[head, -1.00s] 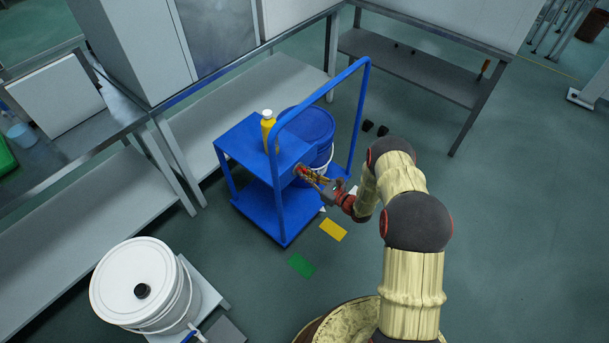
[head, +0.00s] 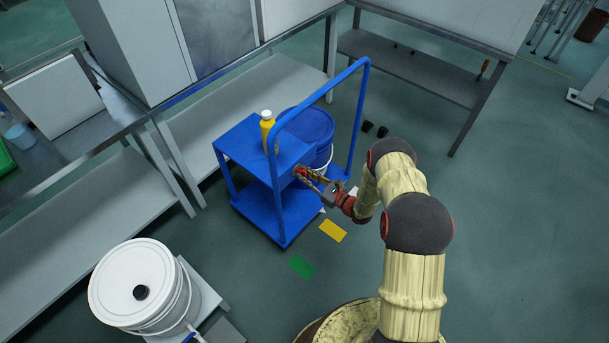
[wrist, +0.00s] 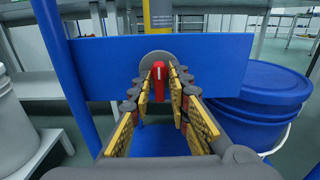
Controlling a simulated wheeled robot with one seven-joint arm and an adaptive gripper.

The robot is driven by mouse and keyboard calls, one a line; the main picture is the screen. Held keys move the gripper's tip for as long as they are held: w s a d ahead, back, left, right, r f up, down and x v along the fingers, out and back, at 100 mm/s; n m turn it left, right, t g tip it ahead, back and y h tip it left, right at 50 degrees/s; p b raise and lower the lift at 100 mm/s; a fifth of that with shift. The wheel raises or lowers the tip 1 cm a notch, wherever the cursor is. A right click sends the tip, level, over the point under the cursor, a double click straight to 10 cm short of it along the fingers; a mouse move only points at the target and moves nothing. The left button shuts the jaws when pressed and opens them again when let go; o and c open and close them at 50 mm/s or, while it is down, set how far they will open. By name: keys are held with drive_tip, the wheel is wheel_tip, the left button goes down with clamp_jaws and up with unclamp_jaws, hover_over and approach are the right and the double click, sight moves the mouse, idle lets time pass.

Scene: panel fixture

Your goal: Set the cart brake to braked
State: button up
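The blue cart (head: 262,150) stands in the middle of the head view. The brake is a red handle (wrist: 158,79) on a round grey disc (wrist: 157,62), set on the cart's blue front panel in the wrist view. The handle stands roughly upright there. My gripper (wrist: 165,88) is at the panel with its yellow-padded fingers apart, one on each side of the handle. Gaps show between the fingers and the handle. In the head view my gripper (head: 306,174) reaches the cart's side, and the brake is mostly hidden by the fingers.
A yellow bottle (head: 267,127) stands on the cart's top, and a blue lidded bucket (head: 312,128) stands behind it. A white bucket (head: 140,283) stands at the lower left. Yellow (head: 333,231) and green (head: 301,266) patches lie on the open floor.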

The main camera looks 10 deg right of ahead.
drive_tip(key=shift+o, duration=0.8)
drive_tip(key=shift+r, duration=0.1)
drive_tip(key=v, duration=1.1)
drive_tip(key=shift+s+d, duration=0.2)
drive_tip(key=shift+s, duration=0.15)
